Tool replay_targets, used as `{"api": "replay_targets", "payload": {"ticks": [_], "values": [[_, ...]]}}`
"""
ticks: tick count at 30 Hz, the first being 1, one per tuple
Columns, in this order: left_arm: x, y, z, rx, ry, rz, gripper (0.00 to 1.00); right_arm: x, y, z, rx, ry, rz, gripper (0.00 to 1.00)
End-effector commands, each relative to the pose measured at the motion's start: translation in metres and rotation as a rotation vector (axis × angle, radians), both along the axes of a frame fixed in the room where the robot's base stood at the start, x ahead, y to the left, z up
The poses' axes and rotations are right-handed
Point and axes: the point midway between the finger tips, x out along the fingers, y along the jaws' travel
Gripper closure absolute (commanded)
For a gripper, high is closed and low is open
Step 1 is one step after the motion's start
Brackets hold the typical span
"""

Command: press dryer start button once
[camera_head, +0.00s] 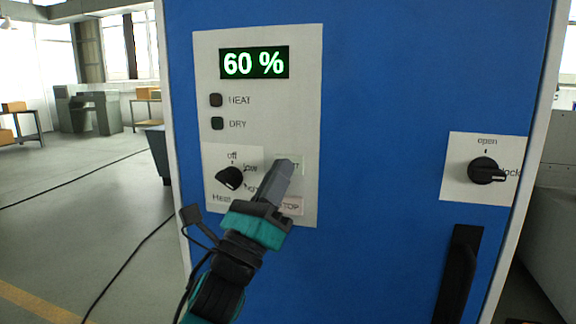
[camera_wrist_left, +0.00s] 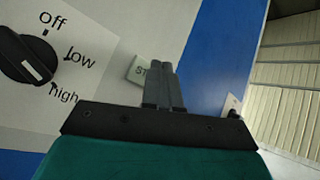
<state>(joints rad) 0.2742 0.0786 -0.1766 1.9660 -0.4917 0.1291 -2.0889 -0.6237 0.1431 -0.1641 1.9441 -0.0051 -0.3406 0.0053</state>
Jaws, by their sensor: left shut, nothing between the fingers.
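The blue dryer's light grey control panel (camera_head: 300,100) faces me. The start button (camera_head: 297,163) is a pale plate, partly hidden behind my left gripper; only the end of its label shows. It also shows in the left wrist view (camera_wrist_left: 136,69), with "ST" readable beside the fingers. My left gripper (camera_head: 284,166) is shut and empty, its fingertips in front of the button area; in the wrist view (camera_wrist_left: 162,68) they overlap the button's right side. I cannot tell whether they touch it. The display (camera_head: 254,63) reads 60 %. The HEAT lamp (camera_head: 216,100) and DRY lamp (camera_head: 217,123) look dark. My right gripper is out of view.
The stop button (camera_head: 292,206) lies just below, partly covered by my gripper. The heat knob (camera_head: 230,178) is close on the left. A lock knob (camera_head: 485,171) and black door handle (camera_head: 456,275) are on the right. Cables cross the open floor at left.

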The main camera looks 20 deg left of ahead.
Motion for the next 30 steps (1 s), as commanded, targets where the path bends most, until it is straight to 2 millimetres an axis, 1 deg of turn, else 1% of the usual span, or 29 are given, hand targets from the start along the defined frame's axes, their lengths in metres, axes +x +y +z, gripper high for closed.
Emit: {"api": "replay_targets", "payload": {"ticks": [12,20,23,30], "values": [[0.005,0.0,0.0,0.0,-0.001,0.0,1.0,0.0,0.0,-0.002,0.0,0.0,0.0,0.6],[0.005,0.0,0.001,-0.001,-0.001,0.0,1.0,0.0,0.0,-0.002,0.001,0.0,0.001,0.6],[0.003,0.0,0.0,-0.001,-0.001,0.0,1.0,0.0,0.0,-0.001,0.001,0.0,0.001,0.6],[-0.008,0.0,0.0,0.0,0.0,0.0,1.0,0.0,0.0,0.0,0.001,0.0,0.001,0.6]]}}
